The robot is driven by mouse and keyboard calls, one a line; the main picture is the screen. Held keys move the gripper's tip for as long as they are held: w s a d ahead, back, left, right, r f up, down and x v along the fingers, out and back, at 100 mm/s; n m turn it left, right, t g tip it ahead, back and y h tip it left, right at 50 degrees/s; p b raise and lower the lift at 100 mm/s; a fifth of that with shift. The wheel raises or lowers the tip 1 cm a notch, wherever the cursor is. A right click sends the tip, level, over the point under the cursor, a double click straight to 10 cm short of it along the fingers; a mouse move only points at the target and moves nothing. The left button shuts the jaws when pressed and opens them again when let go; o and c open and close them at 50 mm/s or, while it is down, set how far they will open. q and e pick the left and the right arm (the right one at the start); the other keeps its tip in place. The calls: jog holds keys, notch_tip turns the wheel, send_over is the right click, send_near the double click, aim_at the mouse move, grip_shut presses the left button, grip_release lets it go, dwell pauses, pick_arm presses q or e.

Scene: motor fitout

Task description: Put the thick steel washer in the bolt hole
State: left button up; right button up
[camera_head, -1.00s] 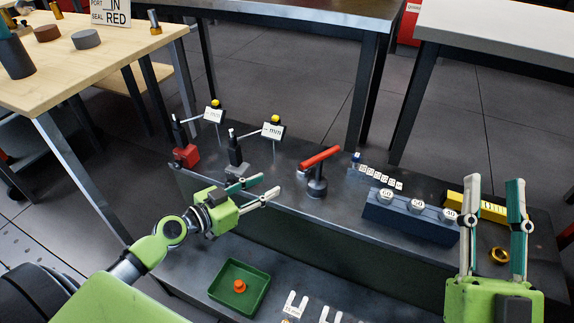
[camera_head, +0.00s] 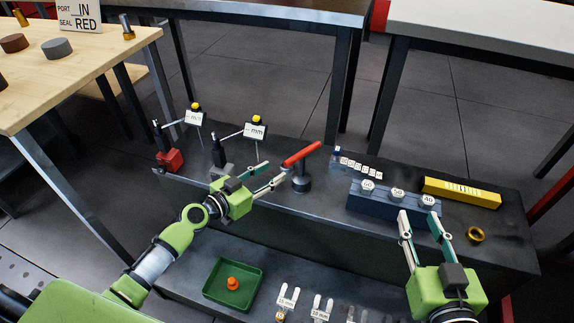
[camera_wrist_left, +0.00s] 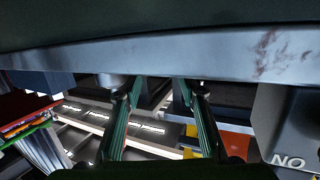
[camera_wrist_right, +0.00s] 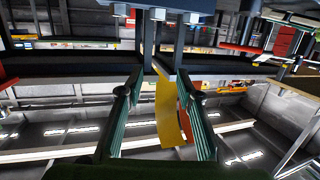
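I cannot make out a thick steel washer or a bolt hole for certain. A grey disc (camera_head: 57,48) lies on the wooden table at the upper left, but no hole shows in it. A brass-coloured ring (camera_head: 475,235) lies at the right of the dark bench. My left gripper (camera_head: 274,176) is open and empty in front of the red-handled tool (camera_head: 301,154); its spread fingers (camera_wrist_left: 160,95) show in the left wrist view. My right gripper (camera_head: 418,216) is open and empty in front of the blue block, left of the ring; its fingers (camera_wrist_right: 166,95) show in the right wrist view.
The dark bench (camera_head: 330,210) holds a blue block (camera_head: 375,206) with several numbered pieces, a yellow bar (camera_head: 462,192) and two dial stands. A green tray (camera_head: 215,298) with an orange piece and fork gauges (camera_head: 288,297) sit on the lower shelf. A brown disc (camera_head: 13,43) lies on the wooden table.

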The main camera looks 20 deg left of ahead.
aim_at(282, 168)
pick_arm(q)
jog(key=shift+x, duration=2.75)
jog(key=shift+f, duration=0.1)
jog(key=shift+c, duration=0.4)
grip_shut()
